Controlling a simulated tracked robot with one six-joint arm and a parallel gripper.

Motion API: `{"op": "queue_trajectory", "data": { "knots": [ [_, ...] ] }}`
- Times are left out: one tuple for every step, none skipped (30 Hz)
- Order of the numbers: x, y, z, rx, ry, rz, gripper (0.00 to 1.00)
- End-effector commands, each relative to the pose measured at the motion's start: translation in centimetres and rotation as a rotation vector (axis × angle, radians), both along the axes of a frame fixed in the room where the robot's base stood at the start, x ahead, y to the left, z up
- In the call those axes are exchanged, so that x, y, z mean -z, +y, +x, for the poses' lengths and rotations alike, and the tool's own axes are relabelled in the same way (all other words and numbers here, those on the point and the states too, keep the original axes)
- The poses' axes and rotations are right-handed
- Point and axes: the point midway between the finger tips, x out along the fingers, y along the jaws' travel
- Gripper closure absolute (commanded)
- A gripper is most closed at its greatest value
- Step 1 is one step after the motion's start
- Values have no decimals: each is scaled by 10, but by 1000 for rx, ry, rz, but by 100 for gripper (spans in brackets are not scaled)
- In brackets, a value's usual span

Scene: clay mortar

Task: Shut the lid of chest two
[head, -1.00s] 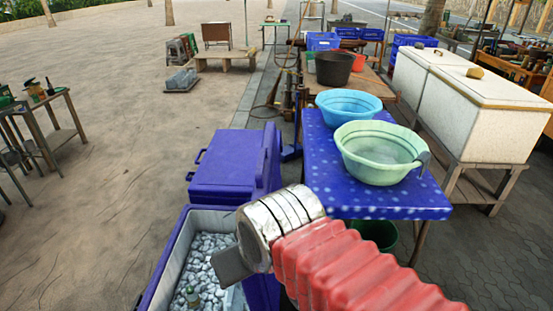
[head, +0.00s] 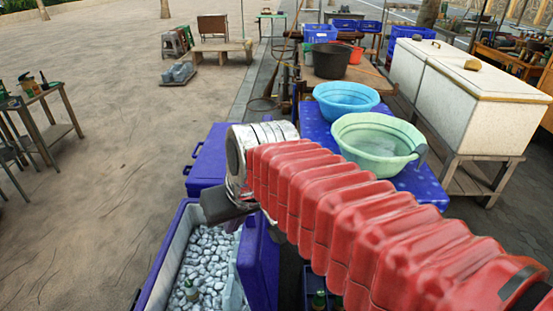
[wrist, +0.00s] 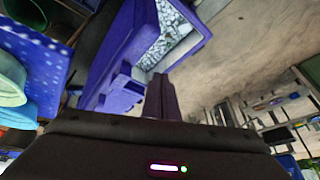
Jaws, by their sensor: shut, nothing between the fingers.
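An open blue chest (head: 163,262) stands at the bottom of the head view, full of pale stones or ice with a bottle among them. Its blue lid (head: 258,262) stands open along the right side, partly behind my red arm. A second blue chest (head: 207,165) is just beyond it, its right part hidden by my arm. Which one is chest two I cannot tell. My gripper (head: 225,208) is shut and empty, above the far end of the open chest. In the wrist view, my shut fingers (wrist: 161,98) point toward an open blue chest (wrist: 130,40).
White chests (head: 485,108) stand farther right. A small table (head: 50,95) is at left. The paving between is clear.

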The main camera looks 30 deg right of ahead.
Motion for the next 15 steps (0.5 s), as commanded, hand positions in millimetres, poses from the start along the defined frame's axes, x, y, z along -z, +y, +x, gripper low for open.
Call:
{"op": "queue_trajectory", "data": {
  "knots": [
    [-3,-9,12,22,8,15,100],
    [-4,-14,19,29,10,23,100],
    [-6,-20,27,41,12,36,100],
    [-7,-26,34,50,13,44,100],
    [-9,-31,40,58,15,52,100],
    [-10,-38,49,72,15,64,100],
    [-11,-44,56,79,16,74,100],
    [-12,-50,62,88,16,83,100],
    [-13,-59,71,101,16,94,100],
    [-13,-66,77,109,16,104,100],
    [-13,-73,83,118,15,113,100],
    [-14,-82,91,130,14,125,100],
    [-13,-90,97,138,13,133,100],
    [-14,-97,103,148,11,143,100],
    [-13,-108,110,159,9,154,100]
  ]
}}
